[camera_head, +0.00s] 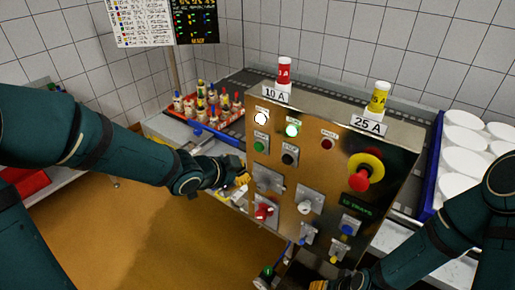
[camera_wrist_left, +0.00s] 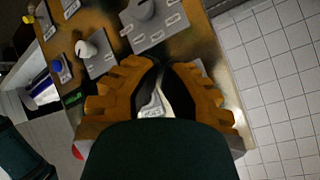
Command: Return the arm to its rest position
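My left arm comes in from the left in the head view. Its left gripper (camera_head: 238,178) is at the left edge of the control panel (camera_head: 330,165), low beside a grey switch plate (camera_head: 268,180). In the left wrist view the orange fingers of this gripper (camera_wrist_left: 163,68) lean toward each other near the panel face. A pale labelled plate (camera_wrist_left: 152,108) shows through the gap; I cannot tell whether they touch anything. My right gripper (camera_head: 318,285) is at the bottom edge of the head view, mostly cut off and hidden by the arm.
The panel carries a red emergency knob (camera_head: 360,181), a red switch (camera_head: 264,212), lamps and buttons. Red (camera_head: 284,72) and yellow (camera_head: 379,97) fuses stand on top. A red crate (camera_head: 231,112) is behind left. White moulds (camera_head: 463,138) are at right. Open floor (camera_head: 130,235) lies left.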

